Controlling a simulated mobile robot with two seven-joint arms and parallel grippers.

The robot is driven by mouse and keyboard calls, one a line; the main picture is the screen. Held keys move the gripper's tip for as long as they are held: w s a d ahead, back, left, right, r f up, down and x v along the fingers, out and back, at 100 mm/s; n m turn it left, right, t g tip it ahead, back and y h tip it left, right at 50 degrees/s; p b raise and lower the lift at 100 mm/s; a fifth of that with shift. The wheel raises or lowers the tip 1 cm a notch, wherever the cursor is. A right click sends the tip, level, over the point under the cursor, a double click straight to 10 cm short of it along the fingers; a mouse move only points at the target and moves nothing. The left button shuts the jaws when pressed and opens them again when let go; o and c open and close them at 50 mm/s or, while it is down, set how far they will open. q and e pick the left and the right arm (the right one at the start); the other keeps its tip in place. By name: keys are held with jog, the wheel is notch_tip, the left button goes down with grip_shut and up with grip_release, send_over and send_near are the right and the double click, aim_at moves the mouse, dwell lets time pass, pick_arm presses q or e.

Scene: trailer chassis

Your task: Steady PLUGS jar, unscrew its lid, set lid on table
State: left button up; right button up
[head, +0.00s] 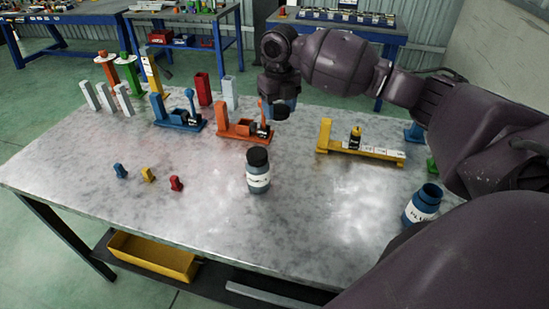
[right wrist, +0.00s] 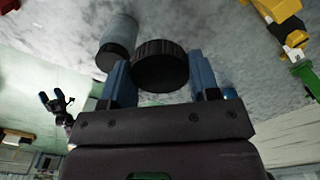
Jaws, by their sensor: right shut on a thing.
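The PLUGS jar (head: 421,205) is blue with a white, partly readable label. It stands at the table's right side with its mouth open and no lid on it, partly hidden by my arm. My right gripper (head: 281,104) is above the middle of the table, well left of that jar. It is shut on a round black ribbed lid (head: 281,113); the lid also shows between the fingers in the right wrist view (right wrist: 160,66). My left gripper (right wrist: 56,101) appears small at the left of the right wrist view, its two blue fingertips apart and empty.
A second jar (head: 258,172) with a black lid stands mid-table, below the right gripper in the picture. Orange (head: 243,122), blue (head: 178,112) and yellow (head: 360,142) fixtures stand behind. Several small coloured pieces (head: 148,175) lie at left. The table's (head: 200,220) front middle is clear.

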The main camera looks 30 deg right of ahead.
send_over(278, 166)
notch_tip(278, 166, down, 14)
jog(key=shift+d+r+b, duration=0.1)
jog(key=shift+r+b, duration=0.1)
jog(key=shift+b, duration=0.2)
jog(key=shift+f, duration=2.4)
pick_arm(q)
jog(key=shift+s+f, duration=0.25)
jog(key=shift+f, duration=0.65)
pick_arm(e)
jog(key=shift+f, duration=0.15)
pick_arm(q)
jog(key=shift+s+f, duration=0.2)
jog(key=shift+s, duration=0.05)
pick_arm(e)
jog(key=o, duration=1)
